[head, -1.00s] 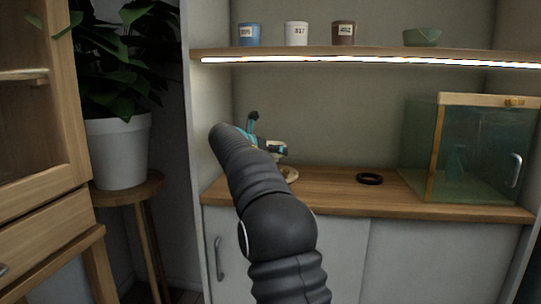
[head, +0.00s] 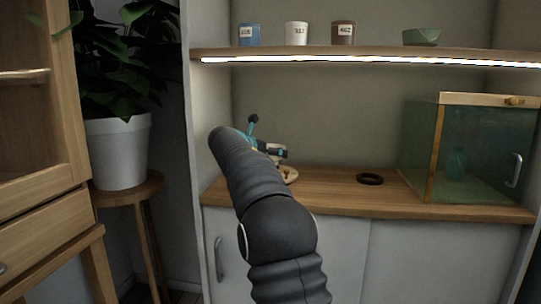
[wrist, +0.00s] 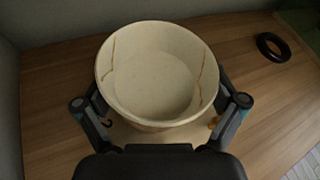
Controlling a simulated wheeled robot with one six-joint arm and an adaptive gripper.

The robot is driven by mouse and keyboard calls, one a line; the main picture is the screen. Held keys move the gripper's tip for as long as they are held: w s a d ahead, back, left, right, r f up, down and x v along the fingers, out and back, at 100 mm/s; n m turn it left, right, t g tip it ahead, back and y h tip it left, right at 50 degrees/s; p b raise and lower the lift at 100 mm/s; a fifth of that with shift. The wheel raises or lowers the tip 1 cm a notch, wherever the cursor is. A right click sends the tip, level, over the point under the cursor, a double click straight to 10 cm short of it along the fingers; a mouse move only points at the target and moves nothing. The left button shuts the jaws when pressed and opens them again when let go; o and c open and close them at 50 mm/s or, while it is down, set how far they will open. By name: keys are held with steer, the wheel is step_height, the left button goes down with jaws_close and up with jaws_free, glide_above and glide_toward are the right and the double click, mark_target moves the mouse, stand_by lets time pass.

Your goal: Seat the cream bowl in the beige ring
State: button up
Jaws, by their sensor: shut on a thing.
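The cream bowl (wrist: 155,85) with gold seams fills the middle of the wrist view, upright and empty inside. My gripper (wrist: 158,95) is shut on it, with a finger at either side of its wall. The beige ring (wrist: 180,136) shows only in part below the bowl in the wrist view; the bowl hides the rest. In the head view the beige ring (head: 291,176) lies on the wooden counter, partly behind my arm, under my gripper (head: 274,153). I cannot tell whether the bowl touches the ring.
A black ring (head: 369,179) lies on the counter (head: 330,190) to the right, with clear wood around it. A glass case (head: 470,150) stands further right. A shelf (head: 370,52) with cups and a green bowl (head: 421,37) hangs above. The left cabinet wall is close.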

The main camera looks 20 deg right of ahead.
steer(key=shift+f+b, duration=0.35)
steer(key=shift+f, duration=0.7)
stand_by(0.7)
steer(key=o, duration=0.9)
steer(key=shift+a, duration=0.1)
steer(key=shift+p+v, duration=0.9)
steer(key=shift+v, duration=3.05)
